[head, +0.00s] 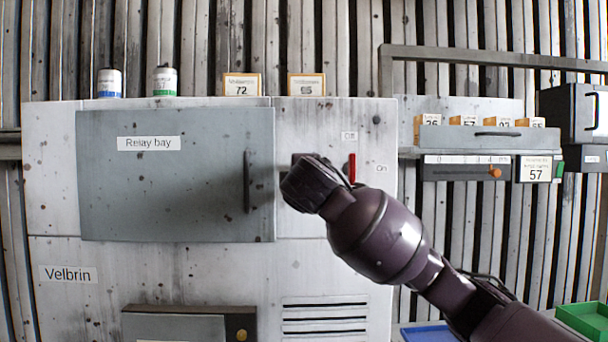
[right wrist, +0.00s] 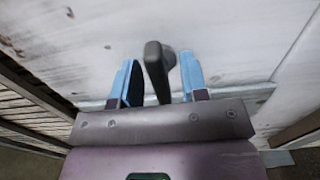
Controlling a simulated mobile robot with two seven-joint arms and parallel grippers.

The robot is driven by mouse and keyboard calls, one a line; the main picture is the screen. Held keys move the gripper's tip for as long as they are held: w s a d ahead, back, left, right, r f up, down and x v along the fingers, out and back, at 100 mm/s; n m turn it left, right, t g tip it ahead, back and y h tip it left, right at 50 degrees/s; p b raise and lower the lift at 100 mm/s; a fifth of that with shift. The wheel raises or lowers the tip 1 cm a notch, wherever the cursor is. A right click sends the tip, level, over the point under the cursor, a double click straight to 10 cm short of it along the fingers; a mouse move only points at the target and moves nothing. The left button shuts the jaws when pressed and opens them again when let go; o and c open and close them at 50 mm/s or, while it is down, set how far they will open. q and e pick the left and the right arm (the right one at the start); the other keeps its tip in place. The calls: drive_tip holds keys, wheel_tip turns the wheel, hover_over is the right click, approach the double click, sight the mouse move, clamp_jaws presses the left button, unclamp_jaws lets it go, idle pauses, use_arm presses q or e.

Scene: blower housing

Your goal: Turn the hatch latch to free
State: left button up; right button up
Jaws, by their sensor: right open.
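In the right wrist view, a dark grey latch handle (right wrist: 157,72) stands out from the pale, stained cabinet face. My right gripper (right wrist: 160,82) is open, with one blue finger on each side of the handle; gaps show on both sides. In the head view, my right gripper (head: 305,184) is in front of the cabinet (head: 310,255), just right of the Relay bay door (head: 180,195). Its own body hides the fingers, and most or all of the latch, there. Any marking for the latch's free position is not readable. My left gripper is not in view.
A red lever (head: 351,168) between Off and On labels stands close right of my gripper. The door's dark handle (head: 247,182) is close left. Cans and number cards stand on top; shelves are at right.

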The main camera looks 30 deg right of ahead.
drive_tip(key=shift+w, duration=0.1)
clamp_jaws()
drive_tip(key=shift+r, duration=0.1)
